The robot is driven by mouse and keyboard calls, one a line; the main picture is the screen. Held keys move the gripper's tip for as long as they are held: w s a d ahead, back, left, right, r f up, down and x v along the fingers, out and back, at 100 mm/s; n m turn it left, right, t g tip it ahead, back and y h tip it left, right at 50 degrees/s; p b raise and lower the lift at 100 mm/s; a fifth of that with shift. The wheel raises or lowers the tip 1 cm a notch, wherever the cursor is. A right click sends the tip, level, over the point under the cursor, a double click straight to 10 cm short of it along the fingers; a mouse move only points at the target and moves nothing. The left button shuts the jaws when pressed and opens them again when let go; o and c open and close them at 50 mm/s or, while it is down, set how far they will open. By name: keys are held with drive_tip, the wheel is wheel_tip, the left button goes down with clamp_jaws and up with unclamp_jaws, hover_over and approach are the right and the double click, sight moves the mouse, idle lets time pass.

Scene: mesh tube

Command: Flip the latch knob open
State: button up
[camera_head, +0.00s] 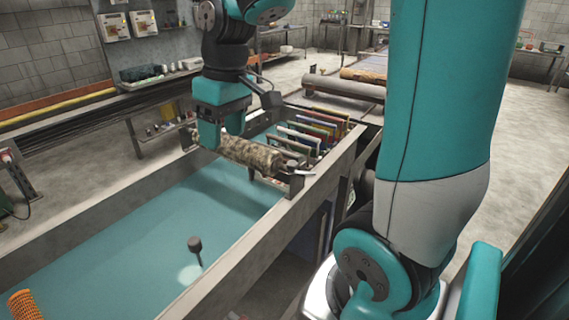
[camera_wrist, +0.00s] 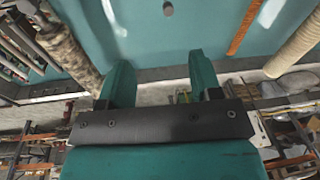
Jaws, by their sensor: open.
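A dark round knob (camera_head: 195,244) on a thin stem stands over the teal floor of the long trough; I cannot tell for sure that it is the latch knob. A grey round end (camera_wrist: 167,8) at the top of the wrist view may be the same knob. My gripper (camera_head: 222,132) points down above the trough, beside a mottled tube (camera_head: 262,157), well apart from the knob. In the wrist view my gripper (camera_wrist: 160,62) has its two teal fingers wide apart, with nothing held between them. The tube lies to their left.
Several coloured frames (camera_head: 310,130) stand in the trough behind the tube. The trough's grey rim (camera_head: 262,250) is a raised edge on the right. An orange mesh tube (camera_head: 27,304) shows at lower left. The trough's middle is mostly clear.

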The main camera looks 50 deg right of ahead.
drive_tip(key=w+d+m+h, duration=0.1)
drive_tip(key=w+d+m, duration=0.15)
drive_tip(key=d, duration=1.15)
drive_tip(key=m+g, duration=0.1)
drive_tip(key=m, duration=0.1)
hover_over(292, 163)
wheel_tip(292, 163, down, 17)
drive_tip(key=shift+f+p, duration=0.15)
drive_tip(key=shift+p, duration=0.7)
drive_tip(key=c, duration=0.9)
